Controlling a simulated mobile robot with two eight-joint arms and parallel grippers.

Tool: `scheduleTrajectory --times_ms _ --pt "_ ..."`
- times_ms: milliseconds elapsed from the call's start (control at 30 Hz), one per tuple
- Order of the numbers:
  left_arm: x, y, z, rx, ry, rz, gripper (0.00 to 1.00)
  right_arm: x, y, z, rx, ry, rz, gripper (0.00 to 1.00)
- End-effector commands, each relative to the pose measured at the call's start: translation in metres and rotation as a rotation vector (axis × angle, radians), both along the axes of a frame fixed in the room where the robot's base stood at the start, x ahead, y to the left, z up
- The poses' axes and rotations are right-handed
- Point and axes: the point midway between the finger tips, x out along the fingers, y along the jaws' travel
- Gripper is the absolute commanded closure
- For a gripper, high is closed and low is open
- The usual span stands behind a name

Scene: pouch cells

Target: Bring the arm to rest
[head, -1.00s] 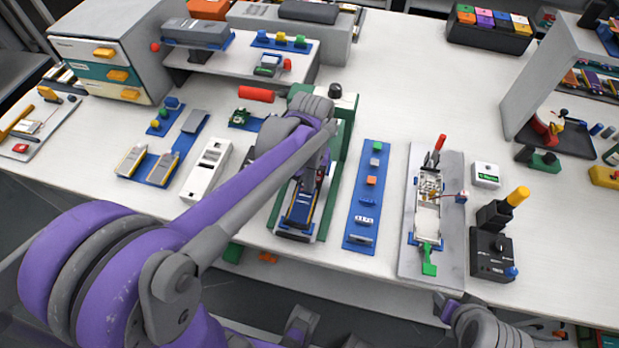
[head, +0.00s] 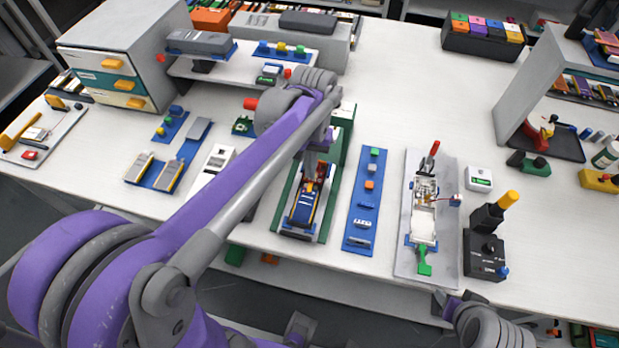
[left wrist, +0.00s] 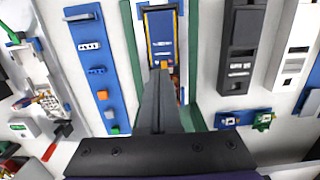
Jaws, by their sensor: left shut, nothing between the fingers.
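My left arm comes in from the lower left and reaches over the table. Its wrist is above the green-sided fixture (head: 333,190). My left gripper (left wrist: 159,82) is shut and empty in the left wrist view. There its narrow fingers point at a blue pouch cell with yellow edges (left wrist: 161,38), and they overlap its lower end in the picture. The cell also shows in the head view (head: 303,208), lying in the fixture. The fingertips are hard to make out in the head view. Part of my right arm shows at the bottom right; its fingers cannot be made out.
A blue strip with small blocks (head: 352,235) lies right of the fixture, then a grey board (head: 448,262) and a black device with a yellow knob (head: 484,254). A white case (head: 214,166) lies to the left. Drawers (head: 150,50) stand at the back left.

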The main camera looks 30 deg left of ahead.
Motion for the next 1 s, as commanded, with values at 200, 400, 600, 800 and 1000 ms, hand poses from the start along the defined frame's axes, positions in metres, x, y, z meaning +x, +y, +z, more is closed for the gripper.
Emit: scheduleTrajectory --times_ms 200,400,600,800,1000 --pt "-0.001 0.0 0.041 0.001 0.0 0.0 1.0 0.001 0.0 0.003 0.0 -0.002 0.0 0.5" --pt "-0.001 0.0 0.055 0.001 0.0 0.001 1.0 0.001 0.0 0.004 0.0 -0.002 0.0 0.5" --pt "-0.001 0.0 0.056 0.001 0.0 0.001 1.0 0.001 0.0 0.004 0.0 -0.002 0.0 0.5" --pt "-0.016 -0.005 0.05 0.006 -0.057 -0.024 1.0 0.002 0.0 0.006 0.0 -0.003 0.0 0.5" --pt "-0.059 -0.019 0.024 0.028 -0.255 -0.104 1.0 0.003 0.0 0.011 0.0 -0.006 0.0 0.5"
